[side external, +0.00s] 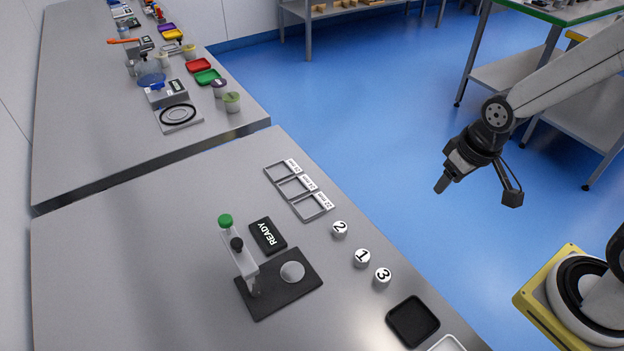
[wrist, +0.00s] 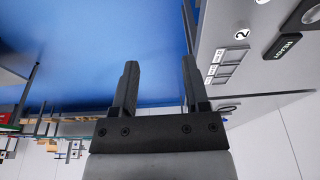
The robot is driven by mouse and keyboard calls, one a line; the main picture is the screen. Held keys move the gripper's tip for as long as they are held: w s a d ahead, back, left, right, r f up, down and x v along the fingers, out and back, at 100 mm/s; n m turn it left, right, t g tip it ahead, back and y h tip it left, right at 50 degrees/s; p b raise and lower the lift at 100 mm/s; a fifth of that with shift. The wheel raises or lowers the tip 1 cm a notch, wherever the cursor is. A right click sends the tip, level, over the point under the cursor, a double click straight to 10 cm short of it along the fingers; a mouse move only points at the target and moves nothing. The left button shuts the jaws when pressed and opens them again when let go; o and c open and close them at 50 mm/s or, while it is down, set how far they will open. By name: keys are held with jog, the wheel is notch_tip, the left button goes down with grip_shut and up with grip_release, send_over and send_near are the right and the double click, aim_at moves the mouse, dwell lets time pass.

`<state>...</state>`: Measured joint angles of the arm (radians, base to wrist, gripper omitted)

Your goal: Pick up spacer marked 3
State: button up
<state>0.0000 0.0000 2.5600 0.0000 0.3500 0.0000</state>
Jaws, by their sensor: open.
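The spacer marked 3 (side external: 382,276) is a small white round piece standing on the grey table near its right edge. The spacer marked 1 (side external: 362,258) and the spacer marked 2 (side external: 340,229) stand in a row beyond it. My gripper (side external: 441,185) is raised over the blue floor, to the right of the table and well apart from the spacers. In the wrist view my gripper (wrist: 159,75) has its two fingers spread with nothing between them. That view shows the spacer marked 2 (wrist: 242,34) at the upper right; the spacer marked 3 is not in it.
A black tray (side external: 413,321) lies close in front of the spacer marked 3. A black-based gauge stand (side external: 262,297) and a READY display (side external: 268,236) are to the left. A frame with labelled slots (side external: 297,188) lies behind. Bare table separates these.

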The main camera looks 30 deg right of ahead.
jog(key=shift+o, duration=0.5)
jog(key=s+a+f+m+g+y, duration=0.1)
jog(key=a+f+m+g+y, duration=0.4)
jog(key=f+m+y, duration=0.7)
jog(key=shift+a+m+y, duration=0.7)
jog(key=shift+a+m, duration=0.6)
jog(key=shift+m, duration=0.6)
